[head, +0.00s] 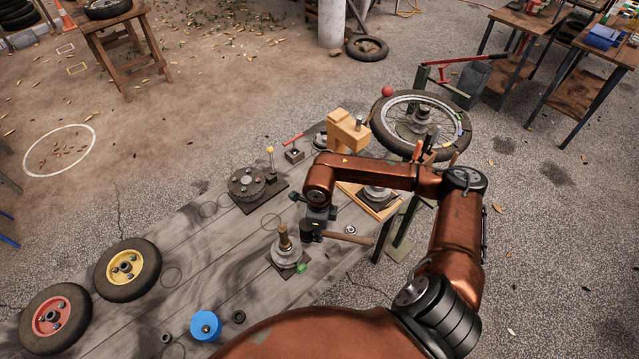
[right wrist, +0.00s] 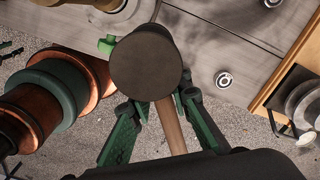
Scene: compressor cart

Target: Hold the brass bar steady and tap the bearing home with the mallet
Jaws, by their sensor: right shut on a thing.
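My right gripper (head: 318,218) is shut on the wooden handle of the mallet (head: 346,238). In the right wrist view the mallet's dark round head (right wrist: 146,62) faces the camera, and its handle runs down between the green fingers (right wrist: 160,108). The brass bar (head: 284,238) stands upright on a round metal hub (head: 287,256) on a dark plate, just left of the mallet head. The mallet looks apart from the bar. The bearing cannot be made out under the bar. My left gripper is not in view.
The grey plank bench (head: 200,260) also bears a dark hub fixture (head: 250,184), a blue round container (head: 205,325), a wooden block (head: 347,130) and two wheels, yellow-centred (head: 126,268) and red-centred (head: 52,316). A spoked wheel (head: 420,120) stands beyond my right arm.

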